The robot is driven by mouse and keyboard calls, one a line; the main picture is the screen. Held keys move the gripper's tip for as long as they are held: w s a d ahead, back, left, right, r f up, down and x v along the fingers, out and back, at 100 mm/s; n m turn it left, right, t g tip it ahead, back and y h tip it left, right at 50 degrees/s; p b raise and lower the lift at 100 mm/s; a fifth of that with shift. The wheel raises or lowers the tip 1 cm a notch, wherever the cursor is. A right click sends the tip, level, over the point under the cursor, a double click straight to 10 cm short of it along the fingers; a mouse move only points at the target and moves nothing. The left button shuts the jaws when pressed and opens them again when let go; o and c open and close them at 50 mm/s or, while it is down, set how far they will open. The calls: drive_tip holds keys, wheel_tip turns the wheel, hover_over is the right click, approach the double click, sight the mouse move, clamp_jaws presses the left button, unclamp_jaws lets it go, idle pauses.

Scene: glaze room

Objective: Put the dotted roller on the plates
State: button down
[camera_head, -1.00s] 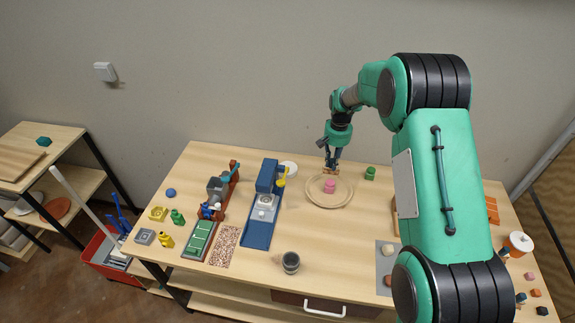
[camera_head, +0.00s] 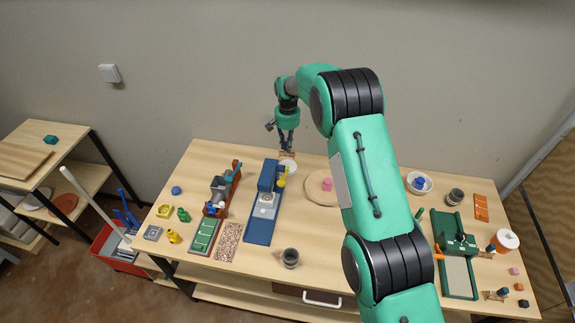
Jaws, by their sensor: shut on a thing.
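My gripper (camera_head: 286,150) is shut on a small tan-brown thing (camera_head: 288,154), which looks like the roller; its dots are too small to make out. It is near the back edge of the table, at or just behind the white plates (camera_head: 288,168). The plates are a round white piece or stack beside the blue machine. I cannot tell whether the roller touches the plates or hangs above them.
The blue machine (camera_head: 264,215) with a yellow lever (camera_head: 281,178) stands just left of the plates. A dark cup (camera_head: 290,257) stands in front. Bare table lies between cup and board.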

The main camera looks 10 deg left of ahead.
sight(286, 154)
drive_tip(key=shift+a, duration=0.2)
drive_tip(key=shift+f, duration=0.1)
drive_tip(key=shift+f+p, duration=0.45)
drive_tip(key=shift+f, duration=2.3)
drive_tip(key=shift+f+p, duration=0.35)
drive_tip(key=shift+f, duration=1.75)
drive_tip(key=shift+f+b, duration=0.45)
drive_tip(key=shift+f, duration=0.05)
